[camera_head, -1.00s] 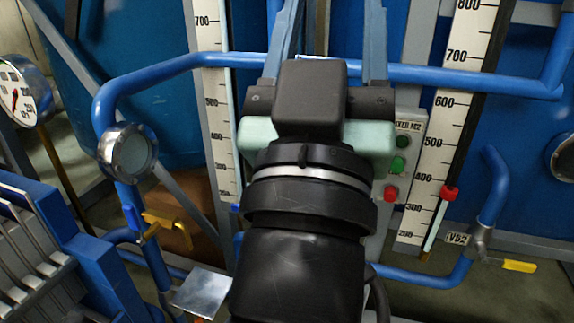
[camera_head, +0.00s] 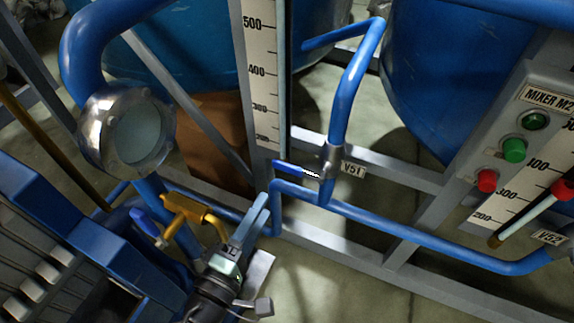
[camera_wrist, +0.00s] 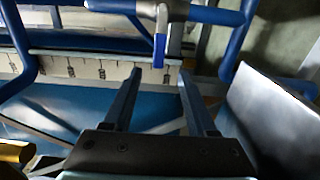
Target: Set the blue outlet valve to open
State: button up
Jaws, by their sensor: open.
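The valve tagged V51 has a metal body (camera_head: 330,160) on an upright blue pipe. Its blue lever (camera_head: 297,170) sticks out to the left, crosswise to that pipe. My gripper (camera_head: 265,204) is open and empty, below and left of the lever in the head view. In the wrist view the blue lever (camera_wrist: 158,52) lies ahead, in line with the gap between my open fingers (camera_wrist: 160,73), its free end close to the level of the fingertips. Contact is not visible.
A yellow-handled valve (camera_head: 190,208) and another blue lever (camera_head: 145,222) are at the left, by a round sight glass (camera_head: 130,135). A horizontal blue pipe (camera_head: 420,232) runs below V51. A white scale (camera_head: 260,80) and the mixer button panel (camera_head: 520,130) stand nearby. A grey plate (camera_wrist: 270,120) is right of my fingers.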

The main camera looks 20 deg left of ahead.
aim_at(285, 170)
jog(key=w, duration=0.8)
jog(key=w+b, duration=0.1)
jog(key=w, duration=0.2)
jog(key=shift+w+d, duration=0.25)
jog(key=shift+w, duration=0.15)
grip_shut()
dwell(0.8)
